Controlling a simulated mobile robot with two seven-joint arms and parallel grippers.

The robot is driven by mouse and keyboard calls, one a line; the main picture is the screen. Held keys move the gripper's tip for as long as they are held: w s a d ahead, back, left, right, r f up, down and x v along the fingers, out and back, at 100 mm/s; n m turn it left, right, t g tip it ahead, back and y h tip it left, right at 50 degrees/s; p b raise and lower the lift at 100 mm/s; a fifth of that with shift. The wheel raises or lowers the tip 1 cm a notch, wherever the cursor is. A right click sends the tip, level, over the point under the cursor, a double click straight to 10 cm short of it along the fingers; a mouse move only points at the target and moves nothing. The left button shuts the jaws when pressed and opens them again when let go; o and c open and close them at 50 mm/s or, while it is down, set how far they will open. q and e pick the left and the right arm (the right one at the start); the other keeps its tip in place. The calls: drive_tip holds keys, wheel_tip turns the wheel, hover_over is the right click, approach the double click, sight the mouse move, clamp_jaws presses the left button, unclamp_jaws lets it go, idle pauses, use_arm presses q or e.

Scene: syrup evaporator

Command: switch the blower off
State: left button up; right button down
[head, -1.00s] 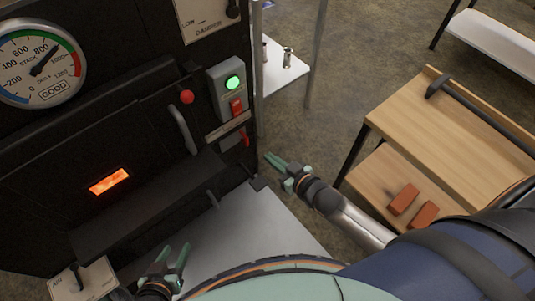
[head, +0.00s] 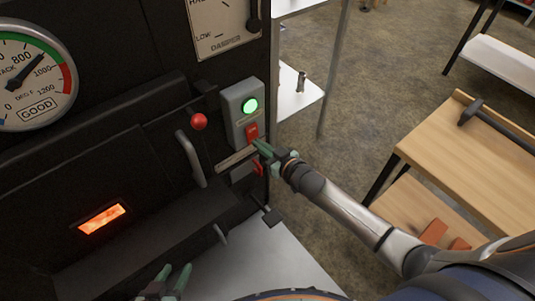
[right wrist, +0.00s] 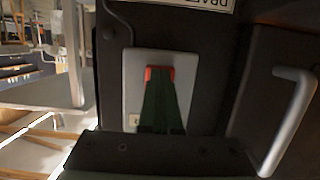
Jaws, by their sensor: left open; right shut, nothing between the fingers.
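The blower switch box (head: 236,107) is a grey box on the right edge of the dark evaporator front. Its round green lamp (head: 250,105) is lit, and a red rocker switch (head: 251,131) sits below the lamp. My right gripper (head: 262,148) is shut and empty, with its fingertips at the lower part of the red switch. In the right wrist view the green fingers (right wrist: 160,100) overlap the switch, and only red edges show beside their tips. Whether they touch it I cannot tell. My left gripper (head: 172,281) is open and empty at the bottom left.
A red-knobbed lever (head: 198,122) and a grey door handle (head: 190,158) are left of the box. A glowing window (head: 102,219) and a gauge (head: 35,75) are further left. A wooden bench (head: 455,150) with a hammer stands right, beyond open floor.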

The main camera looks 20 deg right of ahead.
drive_tip(key=shift+w+a, duration=0.1)
drive_tip(key=shift+w, duration=0.15)
drive_tip(key=shift+r, duration=0.1)
drive_tip(key=s+d+p, duration=0.2)
drive_tip(key=s+p, duration=0.1)
drive_tip(key=s, duration=0.3)
drive_tip(key=shift+s+d+p, duration=0.2)
drive_tip(key=shift+s+p, duration=0.05)
drive_tip(key=shift+p, duration=0.05)
drive_tip(key=shift+f, duration=0.2)
